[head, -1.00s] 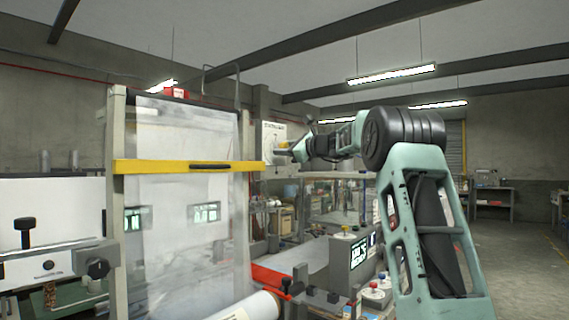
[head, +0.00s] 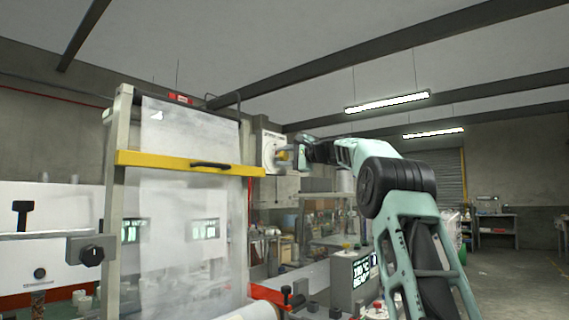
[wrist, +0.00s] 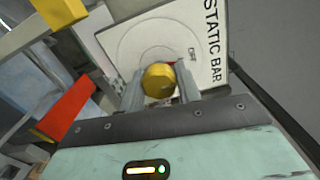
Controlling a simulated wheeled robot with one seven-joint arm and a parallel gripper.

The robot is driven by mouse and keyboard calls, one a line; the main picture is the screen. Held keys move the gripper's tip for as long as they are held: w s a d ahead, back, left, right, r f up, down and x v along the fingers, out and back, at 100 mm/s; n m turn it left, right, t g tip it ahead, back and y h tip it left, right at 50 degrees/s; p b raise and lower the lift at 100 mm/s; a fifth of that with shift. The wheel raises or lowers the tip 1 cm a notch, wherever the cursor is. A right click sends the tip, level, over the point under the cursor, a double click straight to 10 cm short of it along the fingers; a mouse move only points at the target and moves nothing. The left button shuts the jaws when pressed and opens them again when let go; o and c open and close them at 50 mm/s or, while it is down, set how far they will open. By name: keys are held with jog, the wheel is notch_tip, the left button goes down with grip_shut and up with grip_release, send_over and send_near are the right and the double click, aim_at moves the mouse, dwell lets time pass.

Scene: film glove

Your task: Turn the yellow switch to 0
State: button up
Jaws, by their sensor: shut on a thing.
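The yellow switch (wrist: 158,80) is a round knob on a white panel (wrist: 128,45) lettered "STATIC BAR", with an "OFF" mark at upper right of the knob. My gripper (wrist: 160,86) is shut on the knob, one finger on each side of it. A bit of red shows just behind the knob. In the head view the white panel (head: 268,139) is at the right post of the film frame, and my gripper reaches it from the right. The knob's pointer and any "0" mark are hidden or too small to read.
A yellow crossbar (head: 180,165) spans the film frame left of the panel, and its end (wrist: 62,10) shows close by in the wrist view. A red part (wrist: 58,108) lies at lower left there. A grey control box (head: 352,283) stands below my arm.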

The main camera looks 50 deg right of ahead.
jog(key=shift+f+n, duration=0.15)
jog(key=shift+n, duration=0.45)
jog(key=shift+b, duration=0.3)
jog(key=o, duration=1)
jog(key=shift+c, duration=0.2)
jog(key=s+d+b, duration=0.1)
jog(key=s+b, duration=0.5)
jog(key=s, duration=1.1)
jog(key=shift+s+d, duration=0.2)
